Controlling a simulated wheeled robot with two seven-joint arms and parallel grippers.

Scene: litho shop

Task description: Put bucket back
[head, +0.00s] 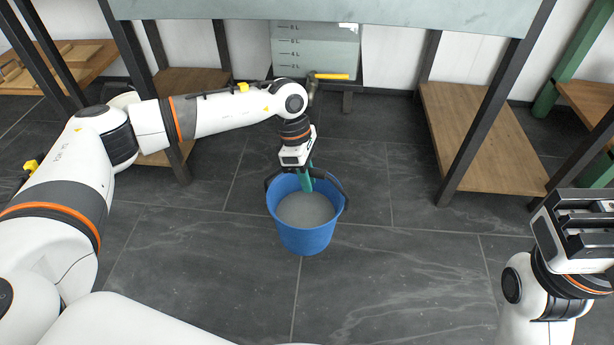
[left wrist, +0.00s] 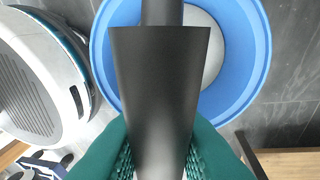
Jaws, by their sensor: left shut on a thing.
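The blue bucket (head: 306,236) is upright in the middle of the head view, above or on the dark tiled floor, and looks grey inside. I cannot tell whether its bottom touches the floor. My left gripper (head: 306,182) is over the bucket's far rim, its green fingers shut on the black handle. In the left wrist view the wide black handle grip (left wrist: 160,85) lies between the green fingers, with the blue bucket (left wrist: 255,45) below it. My right gripper (head: 582,232) is at the right edge, away from the bucket; its fingertips are not clear.
Wooden lower shelves (head: 485,145) are at left and right. The floor (head: 420,280) around the bucket is clear.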

